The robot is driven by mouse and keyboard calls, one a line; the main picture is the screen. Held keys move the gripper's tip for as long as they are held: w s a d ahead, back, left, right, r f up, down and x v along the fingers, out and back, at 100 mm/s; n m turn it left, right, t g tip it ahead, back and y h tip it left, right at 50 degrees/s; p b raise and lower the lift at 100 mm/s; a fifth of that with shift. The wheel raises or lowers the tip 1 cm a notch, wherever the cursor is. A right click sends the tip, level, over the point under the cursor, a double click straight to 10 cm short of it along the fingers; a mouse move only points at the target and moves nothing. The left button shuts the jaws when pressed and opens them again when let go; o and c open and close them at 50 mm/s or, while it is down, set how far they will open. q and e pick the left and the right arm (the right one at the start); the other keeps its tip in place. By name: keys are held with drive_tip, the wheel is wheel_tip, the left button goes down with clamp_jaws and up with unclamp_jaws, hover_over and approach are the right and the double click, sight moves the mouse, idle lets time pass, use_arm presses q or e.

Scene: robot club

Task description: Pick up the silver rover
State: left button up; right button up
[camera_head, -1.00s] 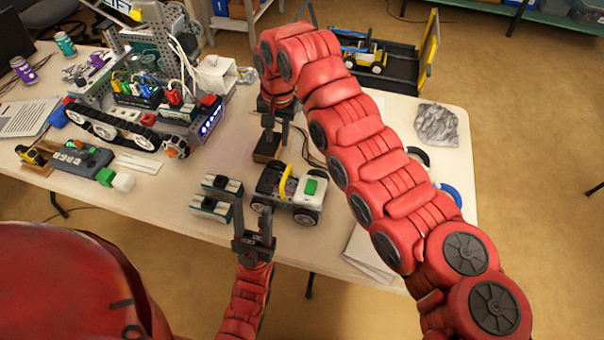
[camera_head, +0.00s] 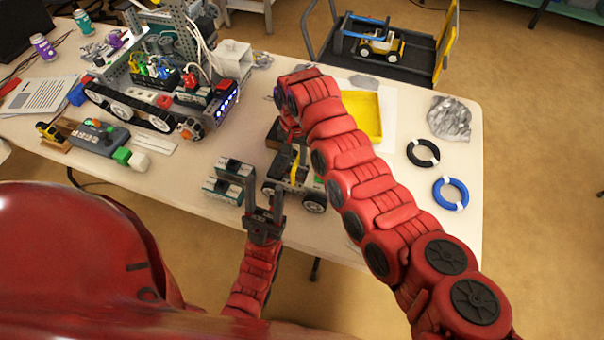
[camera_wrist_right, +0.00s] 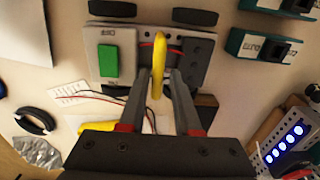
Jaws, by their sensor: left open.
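The silver rover (camera_head: 312,187) stands on the table near its front edge, a small wheeled body with dark wheels and an upright yellow handle. My right arm partly covers it in the head view. In the right wrist view the rover (camera_wrist_right: 122,72) shows a green block on its top and the yellow handle (camera_wrist_right: 157,68). My right gripper (camera_wrist_right: 159,78) is open, with one finger on each side of the handle and gaps between; its fingertips are hidden in the head view. My left gripper (camera_head: 264,200) is open and empty, just in front of the rover.
Teal-and-black modules (camera_head: 222,188) stand left of the rover. A large tracked robot (camera_head: 160,95) and a grey controller (camera_head: 98,138) are further left. A yellow tray (camera_head: 366,112), black ring (camera_head: 423,152), blue ring (camera_head: 450,193) and crumpled foil (camera_head: 450,118) lie right.

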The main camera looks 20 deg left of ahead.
sight(297, 178)
drive_tip(key=shift+s+f+p, duration=0.1)
drive_tip(key=shift+f+p, duration=0.2)
wheel_tip(297, 178, down, 3)
drive_tip(key=shift+s+d+f+p, duration=0.1)
drive_tip(key=shift+d+f+p, duration=0.1)
drive_tip(key=shift+p, duration=0.35)
drive_tip(key=shift+a+f, duration=0.1)
drive_tip(key=shift+f, duration=0.35)
clamp_jaws()
drive_tip(key=shift+r, duration=0.1)
